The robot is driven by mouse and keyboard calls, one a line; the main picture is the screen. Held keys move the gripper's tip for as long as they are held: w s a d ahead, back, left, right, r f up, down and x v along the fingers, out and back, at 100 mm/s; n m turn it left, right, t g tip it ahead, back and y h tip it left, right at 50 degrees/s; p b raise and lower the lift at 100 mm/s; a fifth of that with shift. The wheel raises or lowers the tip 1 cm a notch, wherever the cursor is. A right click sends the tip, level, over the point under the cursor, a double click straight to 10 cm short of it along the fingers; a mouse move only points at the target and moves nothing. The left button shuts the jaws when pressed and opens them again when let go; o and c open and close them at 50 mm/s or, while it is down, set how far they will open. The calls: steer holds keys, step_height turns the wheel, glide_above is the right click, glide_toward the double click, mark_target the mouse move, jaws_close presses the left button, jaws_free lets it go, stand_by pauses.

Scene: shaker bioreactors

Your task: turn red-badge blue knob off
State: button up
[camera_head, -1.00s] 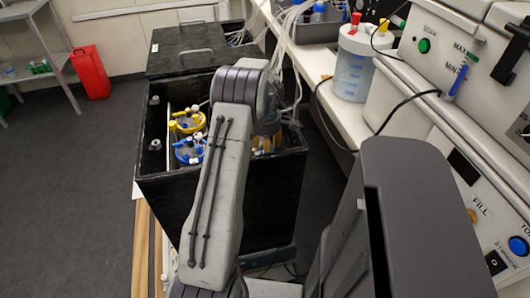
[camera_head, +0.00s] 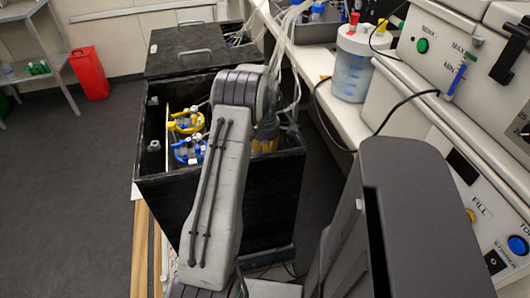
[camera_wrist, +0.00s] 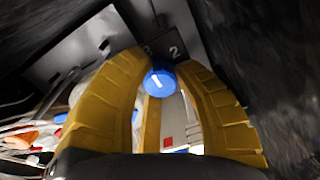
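In the wrist view, a round blue knob (camera_wrist: 161,82) with a white mark shows between the two yellow fingers of my gripper (camera_wrist: 162,72). The fingertips lie close on either side of it. I cannot tell whether they touch it. In the head view, my gripper (camera_head: 265,145) is down inside the black open box, partly hidden by my arm. The knob cannot be seen there.
The black box (camera_head: 215,215) has high walls close around the gripper. Inside, vessels with a yellow ring top (camera_head: 186,121) and a blue ring top (camera_head: 189,150) stand left of my arm. Tubes hang behind it. A white control panel (camera_head: 490,215) is at right.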

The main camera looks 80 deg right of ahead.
jaws_close()
